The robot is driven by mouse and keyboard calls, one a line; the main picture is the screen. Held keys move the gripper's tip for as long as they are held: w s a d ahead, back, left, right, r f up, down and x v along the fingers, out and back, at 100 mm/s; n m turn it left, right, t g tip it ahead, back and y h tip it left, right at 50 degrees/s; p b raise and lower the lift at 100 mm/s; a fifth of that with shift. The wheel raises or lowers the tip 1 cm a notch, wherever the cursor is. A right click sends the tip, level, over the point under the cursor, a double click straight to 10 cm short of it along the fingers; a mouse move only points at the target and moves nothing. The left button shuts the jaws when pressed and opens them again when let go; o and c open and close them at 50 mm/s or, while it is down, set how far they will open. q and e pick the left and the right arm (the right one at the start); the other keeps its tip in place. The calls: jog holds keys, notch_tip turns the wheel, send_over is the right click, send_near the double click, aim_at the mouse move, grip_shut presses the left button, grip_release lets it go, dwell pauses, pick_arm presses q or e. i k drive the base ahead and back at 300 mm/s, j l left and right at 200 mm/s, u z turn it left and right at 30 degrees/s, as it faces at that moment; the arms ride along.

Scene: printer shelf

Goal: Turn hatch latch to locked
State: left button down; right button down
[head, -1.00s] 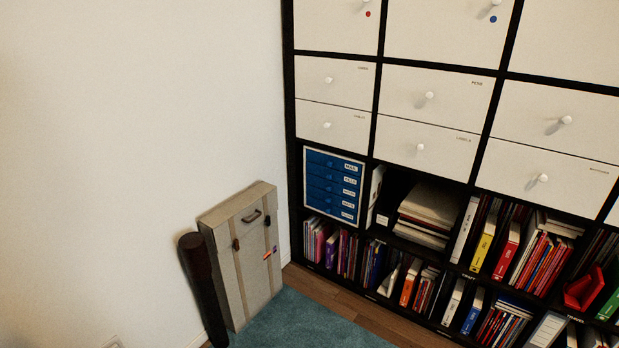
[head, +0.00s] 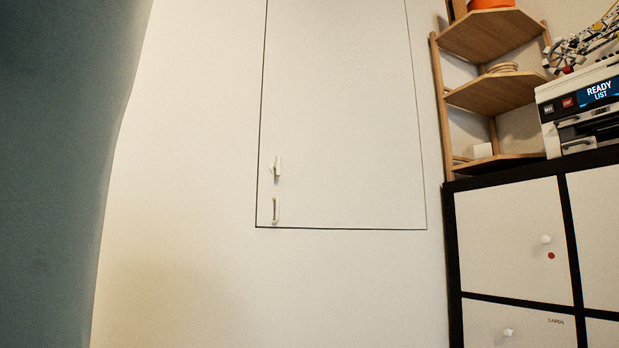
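A white hatch (head: 345,120) is set in the pale wall, outlined by a thin dark seam. Its small white latch (head: 276,168) is near the hatch's lower left edge, with its lever looking roughly upright. A slim metal handle (head: 275,210) sits just below the latch. The hatch looks flush with the wall. Neither of my grippers is in view.
A black-framed cabinet (head: 452,240) with white drawers stands at the right. On it are a printer (head: 575,140) with a lit screen and a wooden corner shelf (head: 490,95). A blue-grey curtain-like surface (head: 45,170) fills the left edge. The wall below the hatch is bare.

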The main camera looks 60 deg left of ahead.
aim_at(276, 168)
jog(key=i+u, duration=0.15)
jog(key=u, duration=0.25)
jog(key=i+u, duration=0.2)
jog(key=u, duration=0.2)
jog(key=i+u, duration=0.15)
jog(key=u, duration=1.4)
